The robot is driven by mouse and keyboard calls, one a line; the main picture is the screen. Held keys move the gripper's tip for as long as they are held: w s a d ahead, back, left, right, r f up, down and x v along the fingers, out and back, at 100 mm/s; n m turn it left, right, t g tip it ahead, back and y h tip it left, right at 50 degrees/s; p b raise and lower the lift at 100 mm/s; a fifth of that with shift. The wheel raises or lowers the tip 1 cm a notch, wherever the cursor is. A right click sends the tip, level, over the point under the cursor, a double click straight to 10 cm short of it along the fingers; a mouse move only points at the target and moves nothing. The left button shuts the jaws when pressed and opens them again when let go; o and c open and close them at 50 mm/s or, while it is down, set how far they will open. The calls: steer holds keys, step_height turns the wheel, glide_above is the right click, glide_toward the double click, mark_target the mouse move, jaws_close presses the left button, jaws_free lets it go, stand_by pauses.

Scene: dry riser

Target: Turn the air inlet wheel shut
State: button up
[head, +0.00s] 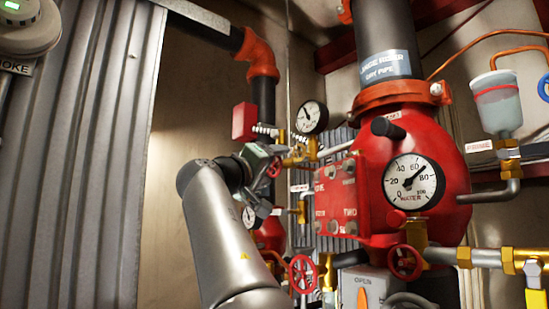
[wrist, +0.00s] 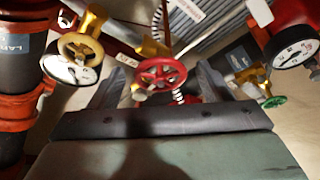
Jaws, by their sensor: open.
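A red handwheel (wrist: 160,74) with spokes sits in the middle of the wrist view, on brass fittings. It is probably the air inlet wheel, but I cannot read a label naming it. My gripper (wrist: 159,88) is open, with one dark finger on each side of the wheel. I cannot tell whether either finger touches the rim. In the head view my gripper (head: 265,163) is small and seen from behind, and a red wheel (head: 274,168) shows partly beside it. The wheel's far side and stem are mostly hidden.
A yellow wheel (wrist: 81,48) and a green wheel (wrist: 274,101) flank the gripper. The large red valve body (head: 445,165) with a water gauge (head: 412,182) stands to the right. Other red wheels (head: 303,272) (head: 404,262) sit lower. A black-rimmed gauge (head: 311,117) is close above the gripper.

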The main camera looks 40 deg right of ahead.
steer(key=shift+x, duration=0.8)
steer(key=c, duration=1)
